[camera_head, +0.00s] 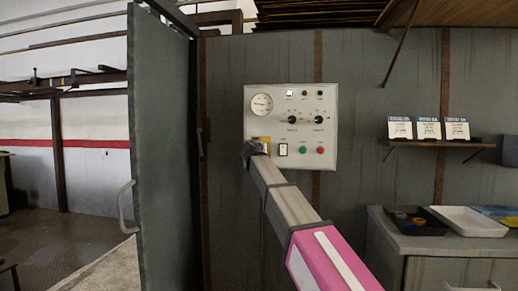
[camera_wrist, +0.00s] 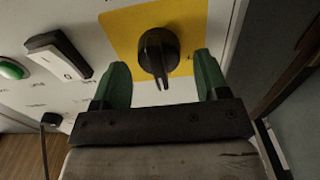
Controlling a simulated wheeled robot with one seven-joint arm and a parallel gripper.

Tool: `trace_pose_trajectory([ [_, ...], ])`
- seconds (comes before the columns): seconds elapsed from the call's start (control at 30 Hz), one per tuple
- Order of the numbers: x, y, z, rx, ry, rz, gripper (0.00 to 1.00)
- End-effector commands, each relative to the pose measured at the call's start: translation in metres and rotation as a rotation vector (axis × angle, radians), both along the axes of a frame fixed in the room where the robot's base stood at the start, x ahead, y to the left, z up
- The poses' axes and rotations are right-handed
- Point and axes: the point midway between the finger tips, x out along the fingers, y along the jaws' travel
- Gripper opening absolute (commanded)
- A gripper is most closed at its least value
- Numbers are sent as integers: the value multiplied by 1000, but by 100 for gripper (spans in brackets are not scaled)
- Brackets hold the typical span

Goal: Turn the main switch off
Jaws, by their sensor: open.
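The main switch is a black rotary knob (camera_wrist: 158,50) on a yellow plate (camera_wrist: 121,31). Its narrow grip points down in the wrist view, slightly tilted. In the head view the yellow plate (camera_head: 262,139) shows at the panel's lower left, and my arm's end hides the knob. My gripper (camera_wrist: 161,60) has two green fingers, open, one on either side of the knob with a gap to each. It also shows small and dark at the panel in the head view (camera_head: 250,151). Contact with the plate cannot be told.
The white control panel (camera_head: 290,104) carries a round gauge (camera_head: 261,105), small knobs, a rocker switch (camera_head: 283,149) beside the yellow plate, and green and red buttons. A grey door (camera_head: 162,150) stands at left. A shelf with cards (camera_head: 440,143) and a cabinet with trays (camera_head: 470,222) are at right.

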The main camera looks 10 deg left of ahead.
Motion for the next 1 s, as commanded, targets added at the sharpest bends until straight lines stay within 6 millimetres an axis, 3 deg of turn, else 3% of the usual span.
trace_pose_trajectory([
  [0.33, 7, 0, 0, 0, 0, 1, 68],
  [0.5, 7, 0, 0, 0, 0, 1, 21],
  [1.0, 7, 0, 0, -107, 4, 0, 21],
])
